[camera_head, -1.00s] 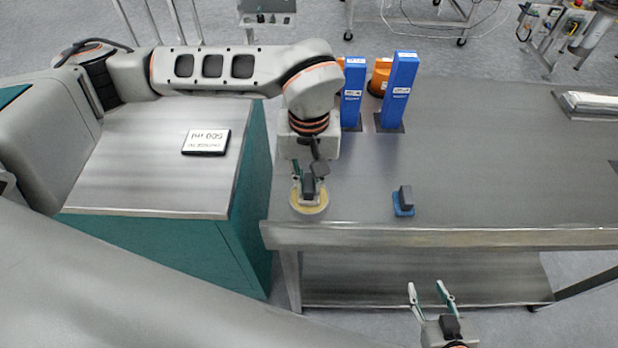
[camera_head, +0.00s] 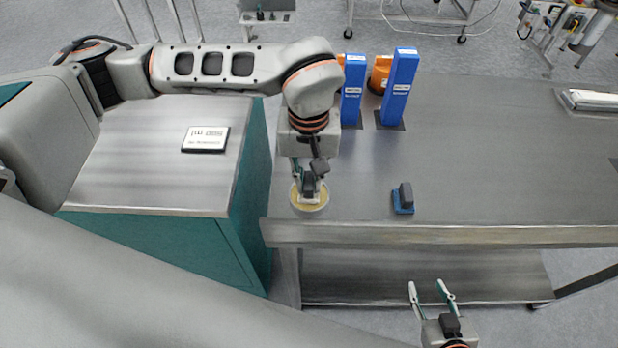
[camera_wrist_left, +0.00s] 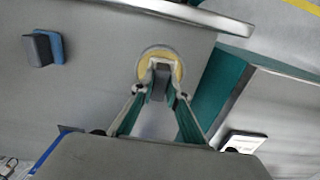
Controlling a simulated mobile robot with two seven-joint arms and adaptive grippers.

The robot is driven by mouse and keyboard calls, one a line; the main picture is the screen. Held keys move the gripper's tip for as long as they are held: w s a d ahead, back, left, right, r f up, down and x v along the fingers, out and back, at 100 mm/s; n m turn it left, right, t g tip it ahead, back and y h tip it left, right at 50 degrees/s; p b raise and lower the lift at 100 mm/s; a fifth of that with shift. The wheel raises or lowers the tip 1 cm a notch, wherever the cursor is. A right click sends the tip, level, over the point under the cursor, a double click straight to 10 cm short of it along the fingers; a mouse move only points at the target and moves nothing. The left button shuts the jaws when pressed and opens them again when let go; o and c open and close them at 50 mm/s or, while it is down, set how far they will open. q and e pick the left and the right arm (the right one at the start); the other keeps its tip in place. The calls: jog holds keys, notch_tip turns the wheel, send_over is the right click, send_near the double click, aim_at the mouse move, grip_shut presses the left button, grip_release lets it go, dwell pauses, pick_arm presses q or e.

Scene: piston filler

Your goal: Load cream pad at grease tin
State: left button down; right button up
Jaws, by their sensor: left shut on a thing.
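The grease tin (camera_head: 309,206) is a round, shallow tin with a pale yellow fill, near the front left corner of the steel table. It also shows in the left wrist view (camera_wrist_left: 160,54). My left gripper (camera_head: 309,186) points down over the tin and is shut on a dark grey block, the cream pad's handle (camera_wrist_left: 159,82). The pad's lower face is hidden, so I cannot tell whether it touches the fill. A second pad, blue with a dark grey handle (camera_head: 403,198), stands on the table to the right. My right gripper (camera_head: 432,293) is open and empty in front of the table.
Two tall blue boxes (camera_head: 398,88) stand at the back of the table, with an orange object (camera_head: 379,75) behind them. A teal cabinet with a steel top (camera_head: 140,160) stands left and carries a small labelled display (camera_head: 206,139).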

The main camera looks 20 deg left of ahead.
aim_at(309, 180)
pick_arm(q)
jog(key=shift+f+b, duration=0.4)
jog(key=shift+f, duration=0.05)
dwell(1.6)
jog(key=shift+r+p, duration=1.75)
jog(key=shift+r, duration=1.8)
